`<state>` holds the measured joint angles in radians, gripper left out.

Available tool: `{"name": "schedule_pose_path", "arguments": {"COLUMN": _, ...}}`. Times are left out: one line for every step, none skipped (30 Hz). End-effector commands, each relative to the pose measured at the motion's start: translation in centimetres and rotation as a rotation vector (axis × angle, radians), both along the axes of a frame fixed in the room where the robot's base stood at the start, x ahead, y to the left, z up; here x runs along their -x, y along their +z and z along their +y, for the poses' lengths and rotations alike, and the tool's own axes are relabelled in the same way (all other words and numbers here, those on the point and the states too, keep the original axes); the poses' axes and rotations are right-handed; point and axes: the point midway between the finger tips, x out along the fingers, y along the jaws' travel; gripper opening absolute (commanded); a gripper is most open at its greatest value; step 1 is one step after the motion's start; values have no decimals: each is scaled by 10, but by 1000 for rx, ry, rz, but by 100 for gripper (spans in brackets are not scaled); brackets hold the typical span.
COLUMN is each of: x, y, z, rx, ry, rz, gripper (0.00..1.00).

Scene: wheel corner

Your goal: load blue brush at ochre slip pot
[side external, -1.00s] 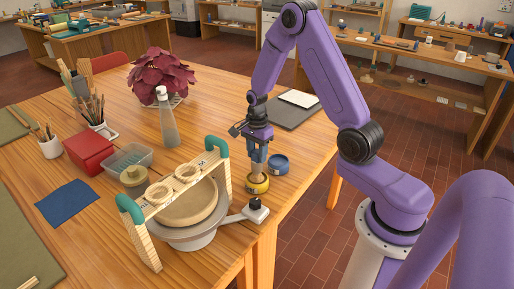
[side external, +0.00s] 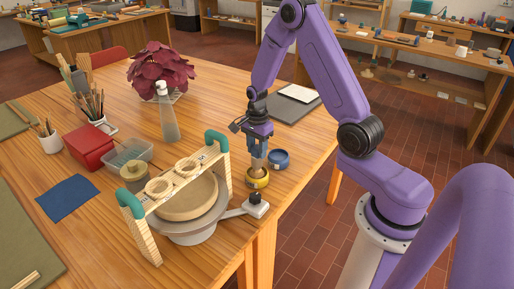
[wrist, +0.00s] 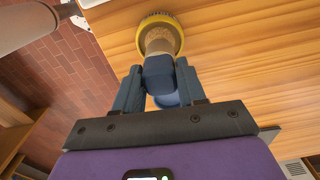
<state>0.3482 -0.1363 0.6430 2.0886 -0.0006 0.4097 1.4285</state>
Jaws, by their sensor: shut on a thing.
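My gripper (side external: 259,150) points down and is shut on the blue brush. In the wrist view the blue brush (wrist: 158,70) sits between the two fingers (wrist: 159,84), with its tan head pointing away from the gripper. The ochre slip pot (side external: 257,183) is a small yellow round pot standing near the table's right edge, directly under my gripper. The brush head is at the pot's mouth; in the wrist view it overlaps the ochre pot (wrist: 178,31). The slip surface and how deep the tip reaches are hidden.
A dark blue pot (side external: 279,160) stands just right of the ochre pot. The wheel (side external: 187,199), spanned by a wooden frame with teal ends (side external: 215,139), is close on the left. A spray bottle (side external: 168,113) and grey board (side external: 293,107) stand farther back.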

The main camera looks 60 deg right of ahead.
Motion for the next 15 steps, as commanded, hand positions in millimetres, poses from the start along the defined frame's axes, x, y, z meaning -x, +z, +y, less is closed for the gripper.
{"name": "schedule_pose_path", "arguments": {"x": 0, "y": -1, "z": 0, "rx": 0, "ry": 0, "rz": 0, "gripper": 10}}
{"name": "schedule_pose_path", "arguments": {"x": 0, "y": -1, "z": 0, "rx": 0, "ry": 0, "rz": 0, "gripper": 10}}
{"name": "schedule_pose_path", "arguments": {"x": 0, "y": -1, "z": 0, "rx": 0, "ry": 0, "rz": 0, "gripper": 10}}
{"name": "schedule_pose_path", "arguments": {"x": 0, "y": -2, "z": 0, "rx": 0, "ry": 0, "rz": 0, "gripper": 10}}
{"name": "schedule_pose_path", "arguments": {"x": 0, "y": -2, "z": 0, "rx": 0, "ry": 0, "rz": 0, "gripper": 10}}
{"name": "schedule_pose_path", "arguments": {"x": 0, "y": -2, "z": 0, "rx": 0, "ry": 0, "rz": 0, "gripper": 10}}
{"name": "schedule_pose_path", "arguments": {"x": 0, "y": -3, "z": 0, "rx": 0, "ry": 0, "rz": 0, "gripper": 10}}
{"name": "schedule_pose_path", "arguments": {"x": 0, "y": -3, "z": 0, "rx": 0, "ry": 0, "rz": 0, "gripper": 10}}
{"name": "schedule_pose_path", "arguments": {"x": 0, "y": -3, "z": 0, "rx": 0, "ry": 0, "rz": 0, "gripper": 10}}
{"name": "schedule_pose_path", "arguments": {"x": 0, "y": -4, "z": 0, "rx": 0, "ry": 0, "rz": 0, "gripper": 10}}
{"name": "schedule_pose_path", "arguments": {"x": 0, "y": -4, "z": 0, "rx": 0, "ry": 0, "rz": 0, "gripper": 10}}
{"name": "schedule_pose_path", "arguments": {"x": 0, "y": -4, "z": 0, "rx": 0, "ry": 0, "rz": 0, "gripper": 10}}
{"name": "schedule_pose_path", "arguments": {"x": 0, "y": -5, "z": 0, "rx": 0, "ry": 0, "rz": 0, "gripper": 10}}
{"name": "schedule_pose_path", "arguments": {"x": 0, "y": -5, "z": 0, "rx": 0, "ry": 0, "rz": 0, "gripper": 10}}
{"name": "schedule_pose_path", "arguments": {"x": 0, "y": -5, "z": 0, "rx": 0, "ry": 0, "rz": 0, "gripper": 10}}
